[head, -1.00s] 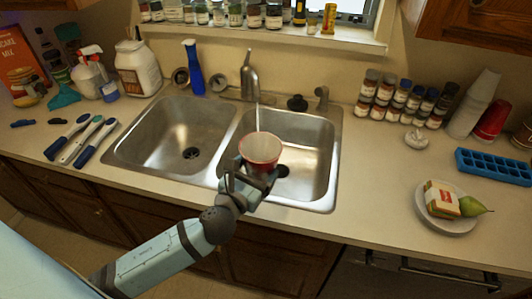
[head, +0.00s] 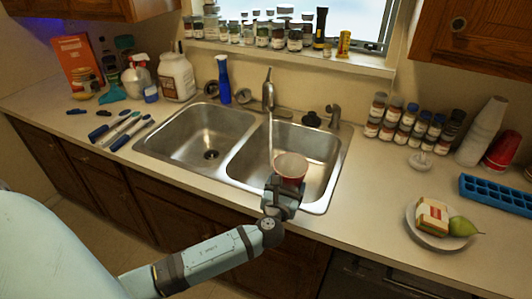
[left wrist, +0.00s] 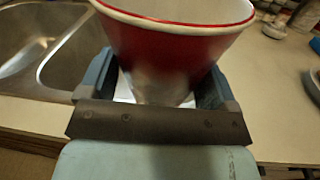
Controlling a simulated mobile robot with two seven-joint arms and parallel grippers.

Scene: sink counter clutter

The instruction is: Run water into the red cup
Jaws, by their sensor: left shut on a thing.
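The red cup (head: 291,168), with a pale rim and inside, is upright over the front part of the right sink basin (head: 318,150). My left gripper (head: 283,190) is shut on it from the near side. In the left wrist view the red cup (left wrist: 175,50) sits between both fingers of my left gripper (left wrist: 165,85). The tap (head: 268,92) has a thin stream of water (head: 271,130) falling from it. The stream passes at the cup's far left side; I cannot tell whether it enters the cup. Any water inside is not discernible. My right gripper is out of view.
The left basin (head: 195,140) is empty. Spice jars (head: 400,122), stacked cups (head: 485,135), a blue ice tray (head: 495,193) and a plate (head: 428,240) with food are on the right. Brushes (head: 120,130) lie left.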

